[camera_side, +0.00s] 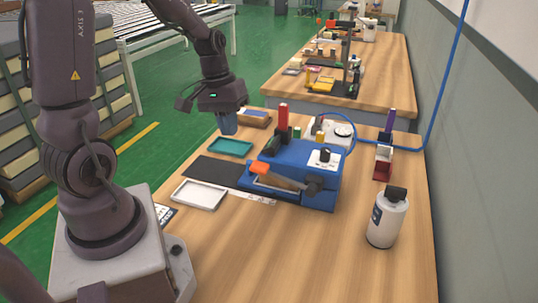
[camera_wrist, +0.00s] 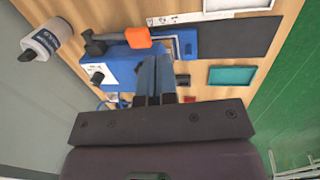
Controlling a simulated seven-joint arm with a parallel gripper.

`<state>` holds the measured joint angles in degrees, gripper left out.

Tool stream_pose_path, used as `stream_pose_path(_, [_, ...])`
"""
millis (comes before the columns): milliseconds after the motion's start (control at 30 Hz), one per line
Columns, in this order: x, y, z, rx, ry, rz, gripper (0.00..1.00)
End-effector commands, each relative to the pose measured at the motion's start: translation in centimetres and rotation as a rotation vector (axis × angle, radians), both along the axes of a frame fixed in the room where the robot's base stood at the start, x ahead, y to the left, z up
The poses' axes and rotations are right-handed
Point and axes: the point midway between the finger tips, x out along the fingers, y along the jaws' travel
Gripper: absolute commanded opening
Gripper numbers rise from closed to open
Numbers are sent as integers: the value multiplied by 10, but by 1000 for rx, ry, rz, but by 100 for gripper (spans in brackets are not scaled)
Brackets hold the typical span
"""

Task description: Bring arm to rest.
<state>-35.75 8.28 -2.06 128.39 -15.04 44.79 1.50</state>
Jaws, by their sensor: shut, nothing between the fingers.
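My arm rises from its base at the left of the side view and reaches over the far left part of the wooden table (camera_side: 270,261). My gripper (camera_side: 228,131) points down with its blue-grey fingers together and empty, near the teal tray (camera_side: 231,147). In the wrist view my gripper (camera_wrist: 154,62) shows with its fingers side by side, in front of the blue fixture (camera_wrist: 119,68). I cannot tell the exact height of the fingertips above the table.
The blue fixture (camera_side: 327,187) carries an orange-ended tool (camera_side: 286,179). A white tray (camera_side: 200,195), a black mat (camera_side: 213,171) and a white bottle (camera_side: 386,220) stand around it. A second table (camera_side: 385,84) is behind. The front of the table is clear.

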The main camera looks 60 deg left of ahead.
Motion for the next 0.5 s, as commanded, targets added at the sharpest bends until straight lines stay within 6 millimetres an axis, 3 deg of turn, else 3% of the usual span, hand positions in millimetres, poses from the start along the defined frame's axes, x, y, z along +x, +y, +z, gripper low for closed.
stream_pose_path(300, [-32, -69, 74, 211, -121, -352, 0])
stream_pose_path(500, [-56, -109, 111, 332, -280, -561, 0])
